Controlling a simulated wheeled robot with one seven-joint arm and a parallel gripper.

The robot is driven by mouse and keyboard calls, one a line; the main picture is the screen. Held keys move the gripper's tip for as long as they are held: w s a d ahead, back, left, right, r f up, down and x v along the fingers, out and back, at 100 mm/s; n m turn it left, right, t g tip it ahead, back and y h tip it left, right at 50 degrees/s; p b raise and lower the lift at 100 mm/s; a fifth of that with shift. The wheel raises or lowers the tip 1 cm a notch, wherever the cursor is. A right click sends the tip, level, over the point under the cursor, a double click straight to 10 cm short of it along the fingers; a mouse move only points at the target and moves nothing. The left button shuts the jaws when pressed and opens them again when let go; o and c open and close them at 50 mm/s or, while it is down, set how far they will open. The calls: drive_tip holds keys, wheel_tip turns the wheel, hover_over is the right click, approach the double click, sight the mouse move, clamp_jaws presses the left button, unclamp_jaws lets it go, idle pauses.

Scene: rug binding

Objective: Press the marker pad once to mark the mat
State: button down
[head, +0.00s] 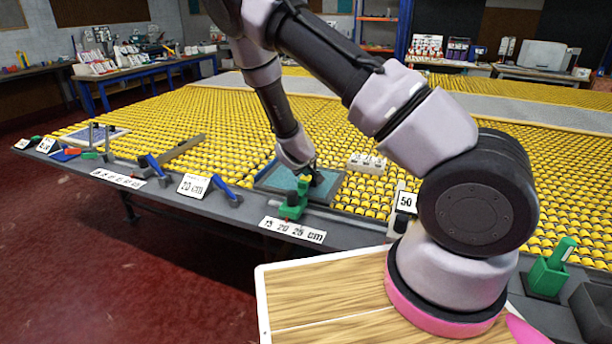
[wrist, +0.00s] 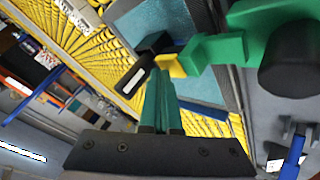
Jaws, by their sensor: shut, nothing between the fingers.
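The mat (head: 268,178), teal with a dark border, lies at the front of the yellow roller table. It also shows in the wrist view (wrist: 160,28). A green marking device (head: 292,204) stands at its front edge. In the wrist view its green arm (wrist: 222,47) reaches over the mat and ends in a small yellow block (wrist: 172,66), with black parts beside it. Which part is the marker pad I cannot tell for certain. My gripper (wrist: 161,78) is shut and empty, its teal fingertips close to the yellow block; whether they touch is unclear.
A white label strip (head: 292,230) with sizes is on the front rail. Blue-handled tools (head: 225,191) and a "20 cm" card (head: 194,185) stand to its left. A white block (head: 367,163) sits right of the mat. A green-handled tool (head: 550,268) is far right.

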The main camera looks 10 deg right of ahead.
drive_tip(key=shift+r, duration=1.1)
drive_tip(key=shift+r, duration=0.1)
drive_tip(key=shift+r, duration=2.4)
